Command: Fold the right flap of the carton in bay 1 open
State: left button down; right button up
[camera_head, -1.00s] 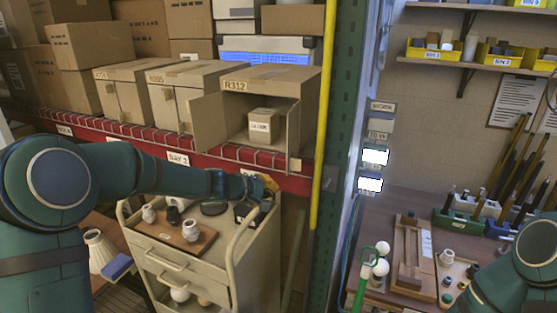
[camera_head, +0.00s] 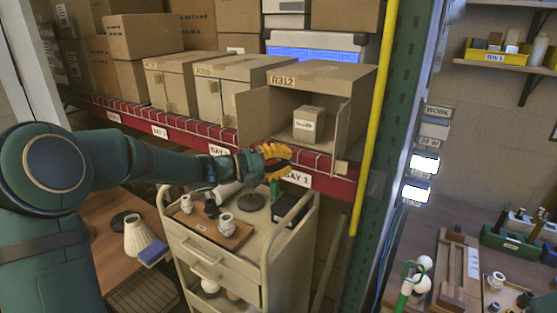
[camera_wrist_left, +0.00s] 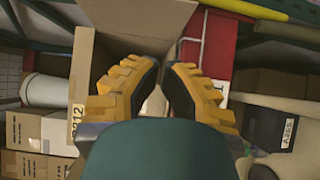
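The carton marked R312 (camera_head: 310,78) stands on the red shelf with its front open and a small box (camera_head: 309,124) inside. Its left flap (camera_head: 261,113) sticks out toward me. Its right flap (camera_head: 344,128) stands out at the right of the opening. My left gripper (camera_head: 277,158), with orange fingers, is in front of the shelf edge, below the opening and left of the right flap. In the left wrist view the gripper (camera_wrist_left: 165,75) shows a narrow gap between its fingers, with no clear hold on anything; the carton (camera_wrist_left: 83,75) is beyond it. My right gripper is out of view.
A cart (camera_head: 240,262) with lamp parts on top stands under my left gripper. A yellow pole (camera_head: 375,115) and green upright (camera_head: 397,120) rise right of the carton. Closed cartons (camera_head: 170,82) stand to its left. The bay labels are partly hard to read.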

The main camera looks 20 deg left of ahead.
aim_at(336, 158)
pick_arm(q)
jog(key=w+d, duration=0.1)
jog(key=d, duration=0.1)
jog(key=w+d+p, duration=0.1)
jog(key=d, duration=0.2)
jog(key=w+d, duration=0.1)
jog(key=d, duration=0.2)
jog(key=shift+w+d, duration=0.1)
jog(key=b, duration=0.3)
jog(key=d+t+b, duration=0.1)
jog(key=b, duration=0.3)
jog(key=shift+s+d+n+y, duration=0.25)
jog(key=shift+n+y, duration=0.15)
